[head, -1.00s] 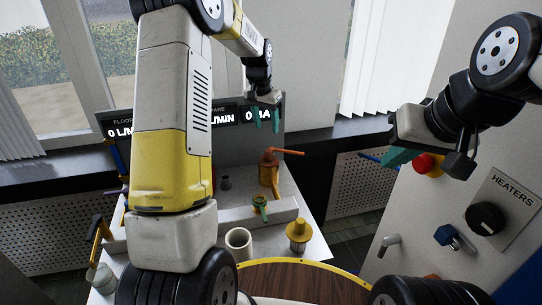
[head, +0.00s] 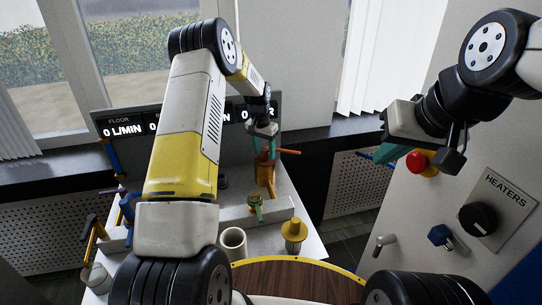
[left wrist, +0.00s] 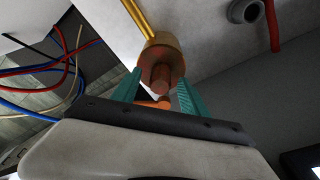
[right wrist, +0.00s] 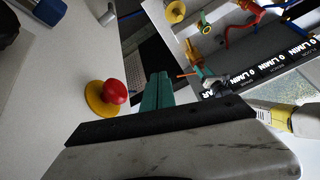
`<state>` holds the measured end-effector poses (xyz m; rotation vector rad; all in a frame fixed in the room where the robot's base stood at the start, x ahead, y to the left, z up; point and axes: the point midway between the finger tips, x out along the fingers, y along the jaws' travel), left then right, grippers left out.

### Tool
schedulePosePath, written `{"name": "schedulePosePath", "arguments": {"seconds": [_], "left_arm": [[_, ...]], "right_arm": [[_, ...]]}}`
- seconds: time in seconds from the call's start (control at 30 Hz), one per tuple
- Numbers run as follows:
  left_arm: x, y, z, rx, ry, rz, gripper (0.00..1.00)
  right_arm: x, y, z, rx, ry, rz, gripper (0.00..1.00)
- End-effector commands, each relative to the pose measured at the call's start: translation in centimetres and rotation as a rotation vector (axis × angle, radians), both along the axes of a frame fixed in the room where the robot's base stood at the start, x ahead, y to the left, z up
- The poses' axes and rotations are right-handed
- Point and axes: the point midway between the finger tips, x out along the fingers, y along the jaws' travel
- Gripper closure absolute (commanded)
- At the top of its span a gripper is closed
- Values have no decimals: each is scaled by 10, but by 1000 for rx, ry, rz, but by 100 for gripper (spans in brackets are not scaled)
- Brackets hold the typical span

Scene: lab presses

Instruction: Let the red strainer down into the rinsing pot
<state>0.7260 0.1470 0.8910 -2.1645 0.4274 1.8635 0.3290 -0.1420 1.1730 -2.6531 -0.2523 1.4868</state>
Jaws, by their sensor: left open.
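I cannot make out a clear red strainer in any view. My left gripper (head: 265,148) is open, fingers pointing down, just above an orange-brown cylindrical fitting (head: 265,178) with an orange lever. In the left wrist view the fitting (left wrist: 161,58) shows between the open teal fingers; whether they touch it I cannot tell. A white open-topped pot (head: 232,243) stands at the front of the bench, partly behind my left arm; I cannot tell whether it is the rinsing pot. My right gripper (right wrist: 157,92) is empty, its fingers together, beside the heater panel.
A yellow-topped fitting (head: 293,232) and a small green-topped one (head: 255,207) stand on the bench (head: 285,205). A pale cup (head: 97,277) is at the front left. A red button (head: 417,162) and a black knob (head: 484,219) are on the right panel. Readout screens stand behind.

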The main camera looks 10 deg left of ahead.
Motion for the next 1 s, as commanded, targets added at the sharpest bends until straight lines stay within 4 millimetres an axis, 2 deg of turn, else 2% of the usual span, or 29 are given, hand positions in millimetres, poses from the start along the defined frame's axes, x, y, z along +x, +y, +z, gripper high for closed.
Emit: {"name": "schedulePosePath", "arguments": {"seconds": [0.23,0.5,1.0], "left_arm": [[1,0,-3,-1,-1,1,48],[1,0,-3,-1,-1,1,100],[1,0,-3,-1,-1,1,100]], "right_arm": [[0,0,0,0,0,0,100],[0,0,0,0,0,0,100],[0,0,0,0,0,0,100]]}}
